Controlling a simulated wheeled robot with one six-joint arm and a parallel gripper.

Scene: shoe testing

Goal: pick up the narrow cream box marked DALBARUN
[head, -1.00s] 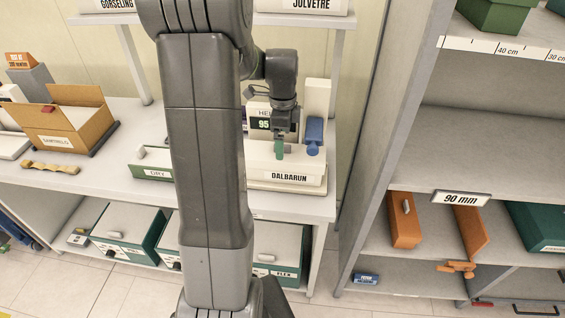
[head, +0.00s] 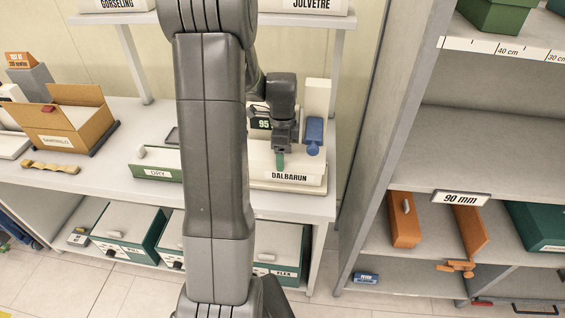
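The cream box marked DALBARUN (head: 310,179) sits on a pale base at the right end of the white table, its label facing me. My own arm crosses the view and hides part of the table left of the box.
A blue object (head: 314,134) and an upright cream block (head: 317,97) stand close behind the box on the right. A display reading 95 (head: 261,124) is behind it on the left. A green-fronted tray (head: 155,172) lies further left. A grey shelf unit (head: 392,130) rises to the right.

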